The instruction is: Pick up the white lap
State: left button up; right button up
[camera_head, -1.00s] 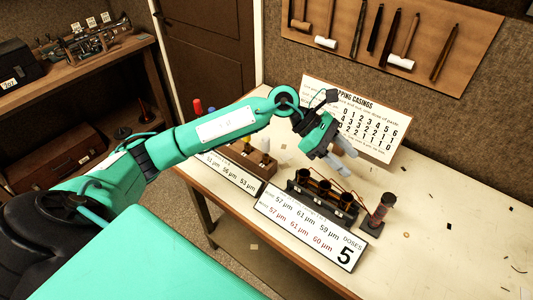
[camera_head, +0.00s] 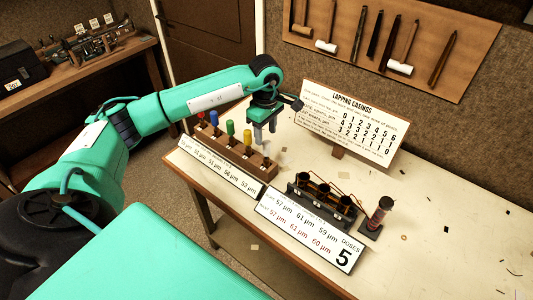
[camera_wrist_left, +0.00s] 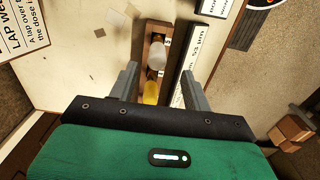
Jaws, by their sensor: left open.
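The white lap (camera_wrist_left: 157,53) stands in a wooden rack with its pale rounded handle up, at the rack's right end. In the wrist view it lies between the lines of the fingers, just past their tips. The yellow lap (camera_wrist_left: 151,93) stands beside it, and also shows in the head view (camera_head: 248,136). My left gripper (camera_head: 266,139) is open and empty, pointing down over the right end of the rack; it also shows in the wrist view (camera_wrist_left: 159,72). In the head view its fingers largely hide the white lap. My right gripper is not in view.
Red, blue (camera_head: 214,118) and green (camera_head: 230,127) laps share the rack (camera_head: 266,172). A number placard (camera_head: 217,167) stands in front. A holder with dark casings (camera_head: 322,195), a dosing sign (camera_head: 308,228) and a dark cylinder on a stand (camera_head: 378,212) are to the right.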

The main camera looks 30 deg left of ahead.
aim_at(267, 141)
pick_arm(q)
jog(key=shift+f, duration=0.8)
jog(key=shift+f+p, duration=0.45)
jog(key=shift+p, duration=0.2)
notch_tip(267, 141, down, 4)
jog(key=shift+w+p, duration=0.15)
jog(key=shift+p, duration=1)
jog(key=shift+f, duration=0.3)
jog(key=c, duration=0.9)
jog(key=shift+w, duration=0.1)
grip_shut()
jog(key=shift+r, duration=0.1)
